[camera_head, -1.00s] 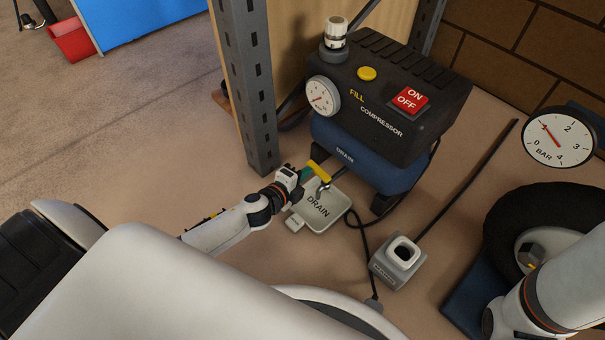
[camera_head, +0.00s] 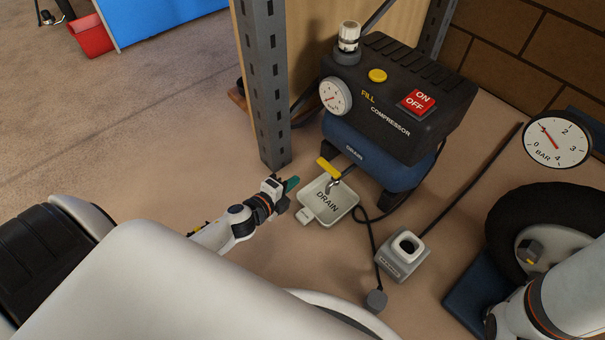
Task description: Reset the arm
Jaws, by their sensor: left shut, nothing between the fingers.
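My left gripper (camera_head: 289,186) is low over the floor, left of the drain tray, with its fingers shut and empty. It is apart from the yellow drain valve handle (camera_head: 328,169), which sits on a small tap above the tray. The grey tray (camera_head: 341,209) is marked DRAIN and lies on the floor in front of the compressor. The black and blue compressor (camera_head: 380,158) stands behind it. My right arm shows at the lower right, but its fingertips are not in view.
A grey upright post (camera_head: 262,90) stands close behind my left gripper. A grey holder (camera_head: 404,255) sits right of the tray, with a cable nearby. A wheel (camera_head: 510,220) on a blue base and a large bar gauge (camera_head: 557,138) are at the right. Open floor lies left.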

